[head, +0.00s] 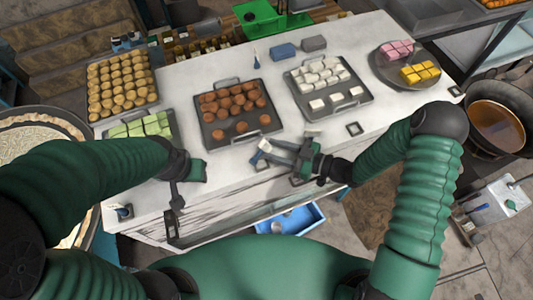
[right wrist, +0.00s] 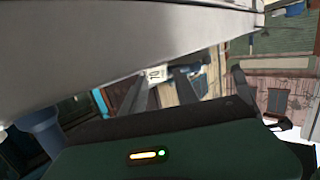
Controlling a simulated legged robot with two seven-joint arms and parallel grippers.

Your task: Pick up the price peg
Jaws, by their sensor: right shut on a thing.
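My right gripper (head: 276,151) reaches in from the right over the front edge of the white counter, in front of the brown sweets. It is shut on a small price peg (head: 265,145) with a pale label.
Trays of brown sweets (head: 243,140), white sweets (head: 366,98) and green sweets (head: 175,136) stand on the counter. Another small price holder (head: 353,128) lies right of my right gripper. A blue drawer bin (head: 314,221) is below the front edge. A dark pan (head: 499,142) stands at right.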

